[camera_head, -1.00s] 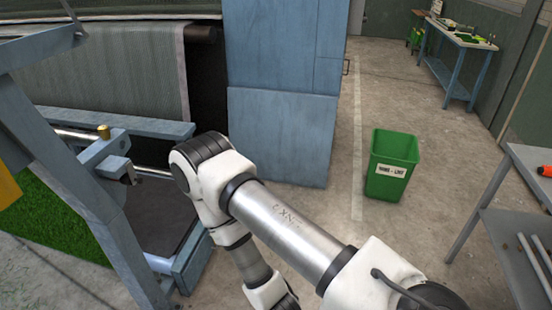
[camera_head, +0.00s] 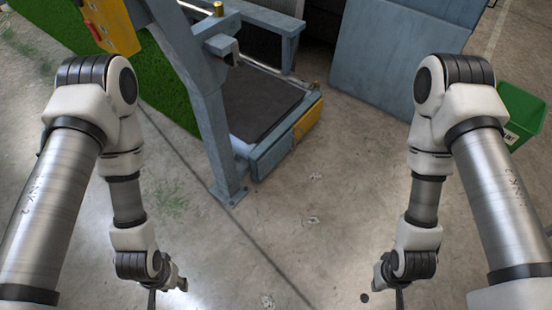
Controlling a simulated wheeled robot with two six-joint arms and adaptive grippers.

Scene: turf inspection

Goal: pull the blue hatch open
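A blue-grey panel (camera_head: 400,60) of the large machine cabinet stands at the top right of the head view. It looks closed, and I see no handle on it here; I cannot tell whether it is the hatch. My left gripper (camera_head: 153,298) hangs at the bottom edge, left of centre, mostly cut off by the frame. My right gripper (camera_head: 400,298) hangs at the bottom edge, right of centre, also mostly cut off. Both are over the floor, well apart from the panel. Their fingers cannot be made out.
A blue-grey machine frame (camera_head: 190,90) with a post stands left of centre. Its low dark bed (camera_head: 255,105) has a blue end with a yellow plate (camera_head: 307,120). Green turf (camera_head: 165,85) lies behind the post. A green bin (camera_head: 520,115) stands at right. The middle floor is clear.

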